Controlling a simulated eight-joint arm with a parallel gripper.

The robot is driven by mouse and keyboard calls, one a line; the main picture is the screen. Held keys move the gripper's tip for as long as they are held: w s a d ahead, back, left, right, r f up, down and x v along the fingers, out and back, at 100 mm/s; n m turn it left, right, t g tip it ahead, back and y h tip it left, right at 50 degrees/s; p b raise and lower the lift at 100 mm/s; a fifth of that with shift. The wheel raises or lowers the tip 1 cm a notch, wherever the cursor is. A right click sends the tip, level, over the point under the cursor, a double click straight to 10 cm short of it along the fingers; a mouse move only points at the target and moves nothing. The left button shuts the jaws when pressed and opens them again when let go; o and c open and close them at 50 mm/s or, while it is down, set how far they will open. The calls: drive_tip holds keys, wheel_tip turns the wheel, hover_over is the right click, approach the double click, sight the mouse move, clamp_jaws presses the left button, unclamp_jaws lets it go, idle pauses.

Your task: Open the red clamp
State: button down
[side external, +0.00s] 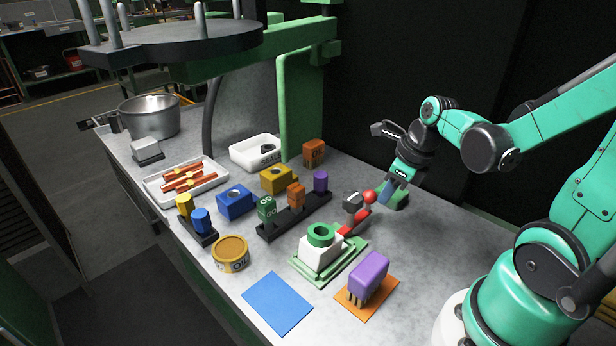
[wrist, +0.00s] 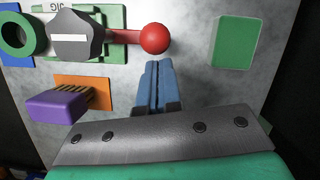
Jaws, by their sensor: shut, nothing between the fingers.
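The red clamp has a red lever ending in a red ball knob (side external: 369,197), with a red bar (side external: 347,230) below it by the jig. My gripper (side external: 385,198) has blue fingers, pressed together and empty, pointing down just right of the ball. In the wrist view my fingertips (wrist: 158,64) are just below the ball; I cannot tell whether they touch it.
The jig's green base (side external: 308,272) carries a white block and a green ring (side external: 320,235). A purple brush (side external: 369,275) stands on an orange mat (side external: 352,306) in front. A green block (wrist: 232,40) lies right of my fingers. A blue mat (side external: 277,303) lies front left.

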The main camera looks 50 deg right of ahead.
drive_tip(key=shift+w+d+n, duration=0.15)
drive_tip(key=shift+w+n, duration=0.15)
drive_tip(key=shift+n, duration=0.3)
drive_tip(key=shift+w+d+n+y, duration=0.2)
drive_tip(key=shift+w+n+y, duration=0.2)
drive_tip(key=shift+w+n, duration=0.5)
drive_tip(key=w+n, duration=0.1)
drive_tip(key=n, duration=0.1)
drive_tip(key=n+g+y, duration=0.1)
drive_tip(key=n, duration=0.1)
drive_tip(key=shift+w, duration=0.4)
drive_tip(key=n, duration=0.1)
drive_tip(key=w+n, duration=0.1)
drive_tip(key=shift+w+a+n+g, duration=0.25)
drive_tip(key=shift+w+n+g, duration=0.05)
drive_tip(key=shift+n+g, duration=0.1)
drive_tip(key=shift+w+a+n+g+y, duration=0.35)
drive_tip(key=shift+w+n, duration=0.3)
drive_tip(key=shift+n, duration=0.55)
drive_tip(key=shift+w+a, duration=0.5)
drive_tip(key=shift+a, duration=0.05)
drive_tip(key=shift+w+a, duration=0.1)
